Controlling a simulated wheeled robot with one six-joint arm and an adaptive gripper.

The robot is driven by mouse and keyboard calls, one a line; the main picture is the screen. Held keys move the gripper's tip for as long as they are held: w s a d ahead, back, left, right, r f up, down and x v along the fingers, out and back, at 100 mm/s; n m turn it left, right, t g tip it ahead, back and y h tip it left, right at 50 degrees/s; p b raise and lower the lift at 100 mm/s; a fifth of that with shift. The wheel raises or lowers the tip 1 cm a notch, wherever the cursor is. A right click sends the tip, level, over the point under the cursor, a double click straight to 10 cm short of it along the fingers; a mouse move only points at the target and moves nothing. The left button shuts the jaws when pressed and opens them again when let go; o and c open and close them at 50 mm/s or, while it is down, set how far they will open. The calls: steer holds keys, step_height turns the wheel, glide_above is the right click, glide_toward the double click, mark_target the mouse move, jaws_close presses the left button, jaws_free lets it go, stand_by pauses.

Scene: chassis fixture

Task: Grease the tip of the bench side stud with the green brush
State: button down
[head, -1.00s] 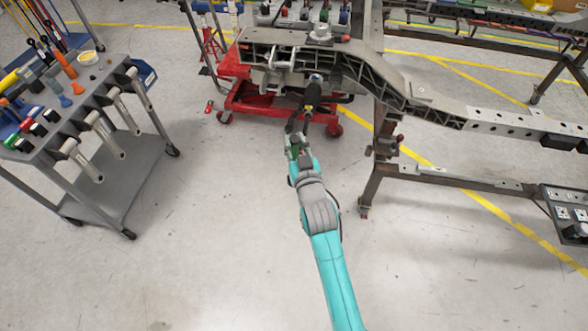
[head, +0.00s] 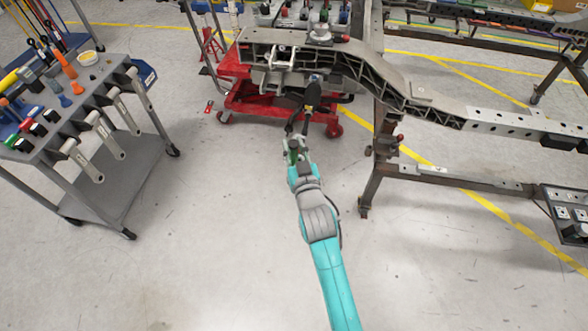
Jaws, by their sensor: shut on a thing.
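My gripper (head: 299,122) is at the end of the teal and grey arm, in front of the near end of the grey chassis rail (head: 385,68). It is shut on a small dark tool with a yellowish part (head: 309,102), just below the rail's underside. I take this tool to be the brush, but its green colour and bristles cannot be made out. A green patch (head: 292,156) shows at the wrist, behind the fingers. The bench side stud cannot be picked out at this size, and whether the tool touches anything cannot be told.
A red wheeled jack (head: 258,102) stands under the rail. The dark bench frame leg (head: 382,150) is right of my gripper. A grey tool cart (head: 75,130) with hanging wrenches and coloured handles stands at the left. The floor between cart and arm is clear.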

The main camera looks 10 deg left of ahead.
steer(key=shift+r, duration=2.95)
steer(key=s+d+f+m+t+h, duration=0.1)
steer(key=d+f+m+h, duration=0.15)
steer(key=d+f, duration=1.45)
steer(key=s+d+f+m+h, duration=0.1)
steer(key=s+d+f+h, duration=0.1)
steer(key=s+d+f, duration=0.2)
steer(key=s+d+f+m+h, duration=0.1)
steer(key=s+d+f, duration=0.4)
steer(key=f, duration=0.6)
steer(key=shift+s+d+f+h, duration=0.15)
steer(key=shift+s+d+h, duration=0.1)
steer(key=shift+s+h, duration=0.45)
